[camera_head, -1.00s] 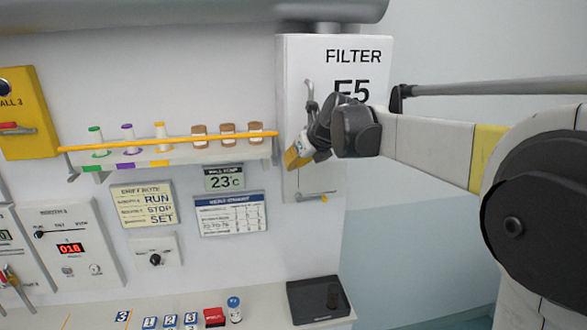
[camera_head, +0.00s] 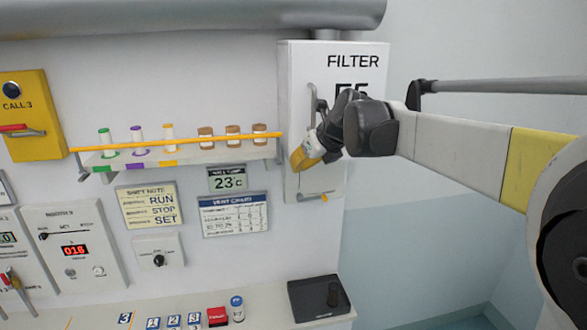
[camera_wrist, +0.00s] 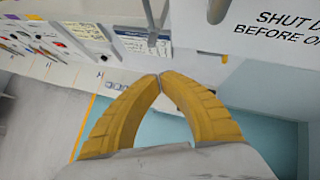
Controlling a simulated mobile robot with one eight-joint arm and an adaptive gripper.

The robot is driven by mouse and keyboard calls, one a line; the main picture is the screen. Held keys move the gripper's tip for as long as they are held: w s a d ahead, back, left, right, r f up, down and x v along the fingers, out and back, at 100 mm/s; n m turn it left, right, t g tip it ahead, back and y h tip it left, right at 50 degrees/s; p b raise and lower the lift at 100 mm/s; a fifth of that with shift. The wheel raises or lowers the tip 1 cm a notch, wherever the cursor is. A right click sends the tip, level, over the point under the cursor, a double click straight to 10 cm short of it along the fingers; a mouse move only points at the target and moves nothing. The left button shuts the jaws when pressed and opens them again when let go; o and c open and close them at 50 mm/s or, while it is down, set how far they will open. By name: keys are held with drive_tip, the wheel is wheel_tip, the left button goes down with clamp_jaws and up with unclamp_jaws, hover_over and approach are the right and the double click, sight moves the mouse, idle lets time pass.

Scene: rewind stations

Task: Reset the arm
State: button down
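My gripper (camera_head: 305,160) has yellow fingers and hangs in front of the lower part of the white FILTER cabinet (camera_head: 300,75). In the wrist view the two yellow fingers of my gripper (camera_wrist: 160,76) meet at their tips, with nothing visible between them. My arm reaches in from the right in the head view and hides part of the cabinet door and its lettering. A grey upright handle (camera_head: 311,103) shows on the door just above my gripper. I cannot tell the exact gap between my gripper and the door.
A shelf (camera_head: 190,155) with several capped vials and a yellow rail (camera_head: 180,143) is left of my gripper. Below are a counter (camera_head: 265,315) with a black tray (camera_head: 305,305) and small blocks. A yellow call box (camera_head: 35,135) hangs far left. Right of the cabinet is open space.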

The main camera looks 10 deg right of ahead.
drive_tip(key=s+r+b, duration=0.2)
drive_tip(key=s+r, duration=0.1)
drive_tip(key=s, duration=0.3)
drive_tip(key=s+f+n+h+b, duration=0.1)
drive_tip(key=s+f+n+b, duration=0.7)
drive_tip(key=f, duration=0.8)
drive_tip(key=s+f+n+g+h+b, duration=0.1)
drive_tip(key=s+f+n+b, duration=0.8)
drive_tip(key=f, duration=0.8)
drive_tip(key=s+f+n+h+b, duration=0.1)
drive_tip(key=s+f+n+b, duration=0.8)
drive_tip(key=f+n+b, duration=0.3)
wheel_tip(320, 180, down, 4)
drive_tip(key=n, duration=0.3)
drive_tip(key=shift+s+f, duration=0.15)
drive_tip(key=shift+s, duration=0.05)
drive_tip(key=shift+w, duration=0.1)
